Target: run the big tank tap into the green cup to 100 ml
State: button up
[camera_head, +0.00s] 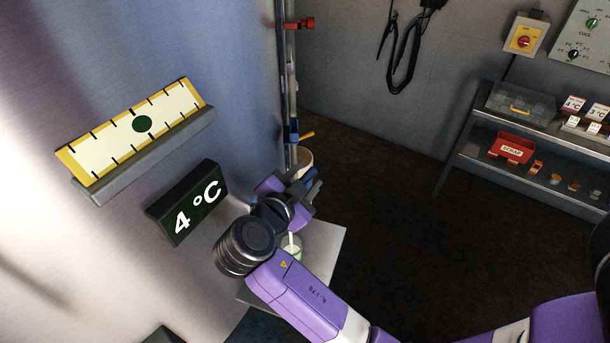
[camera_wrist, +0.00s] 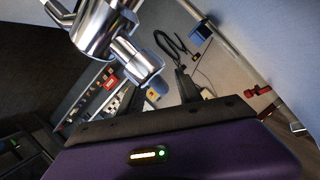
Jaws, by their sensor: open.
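The big steel tank (camera_head: 235,60) fills the left of the head view. Its chrome tap (camera_wrist: 108,32) shows at the upper left of the wrist view. My gripper (camera_head: 300,187) is open beside the tank, above the green cup. The green cup (camera_head: 291,249) stands below my wrist, partly hidden by my arm. A white streak, apparently milk, runs down into it. Its level is unreadable.
A pale stand (camera_head: 325,245) bears the cup. A temperature display (camera_head: 190,203) reads 4 °C, below a yellow-framed gauge (camera_head: 135,130). A shelf (camera_head: 470,140) with a red scrap bin (camera_head: 513,148) is at right. The dark floor between is clear.

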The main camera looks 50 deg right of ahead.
grip_shut()
dwell(1.4)
